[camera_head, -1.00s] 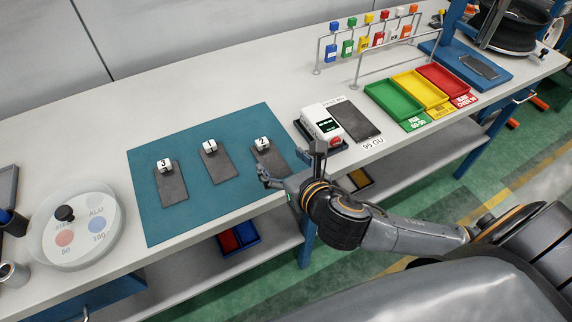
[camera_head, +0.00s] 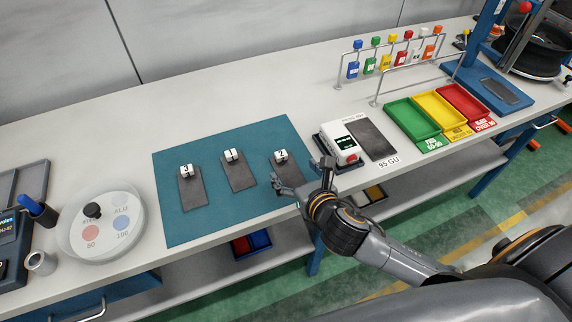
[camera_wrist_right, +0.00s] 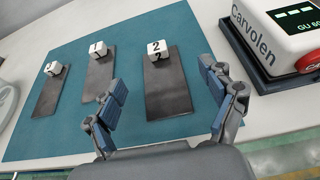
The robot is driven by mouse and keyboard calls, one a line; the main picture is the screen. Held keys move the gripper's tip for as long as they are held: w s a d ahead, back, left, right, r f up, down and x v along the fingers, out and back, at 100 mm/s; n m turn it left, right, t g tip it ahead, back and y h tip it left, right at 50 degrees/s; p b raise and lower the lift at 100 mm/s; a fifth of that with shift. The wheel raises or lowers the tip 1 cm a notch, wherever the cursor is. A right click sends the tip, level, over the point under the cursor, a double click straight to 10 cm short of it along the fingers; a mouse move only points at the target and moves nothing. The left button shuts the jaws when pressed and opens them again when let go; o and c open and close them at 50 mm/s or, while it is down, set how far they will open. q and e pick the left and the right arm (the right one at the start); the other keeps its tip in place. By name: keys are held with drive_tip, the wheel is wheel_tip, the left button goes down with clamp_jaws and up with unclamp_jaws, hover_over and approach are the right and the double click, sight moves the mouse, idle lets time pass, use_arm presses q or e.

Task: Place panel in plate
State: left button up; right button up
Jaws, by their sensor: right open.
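Three dark grey panels lie on a teal mat (camera_head: 215,222), each with a white numbered cube on its far end. They are panel 3 (camera_head: 191,191), panel 1 (camera_head: 239,174) and panel 2 (camera_head: 284,169). My right gripper (camera_head: 300,178) is open and empty at the near right edge of the mat, beside panel 2, partly covering it. In the right wrist view, panel 2 (camera_wrist_right: 167,90) lies beyond and between the open fingers (camera_wrist_right: 163,100). Another dark plate (camera_head: 373,138) lies beside a white meter (camera_head: 343,146). My left gripper is not in view.
Green (camera_head: 411,118), yellow (camera_head: 439,112) and red (camera_head: 463,104) trays stand at right, below a rack with coloured tags. A round dial plate (camera_head: 110,245) stands at left. The meter sits close right of my gripper. The table behind the mat is clear.

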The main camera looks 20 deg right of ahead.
sight(283, 159)
drive_tip(key=shift+p+x, duration=0.45)
drive_tip(key=shift+x, duration=2.7)
drive_tip(key=shift+a, duration=0.1)
drive_tip(key=shift+s+r, duration=0.1)
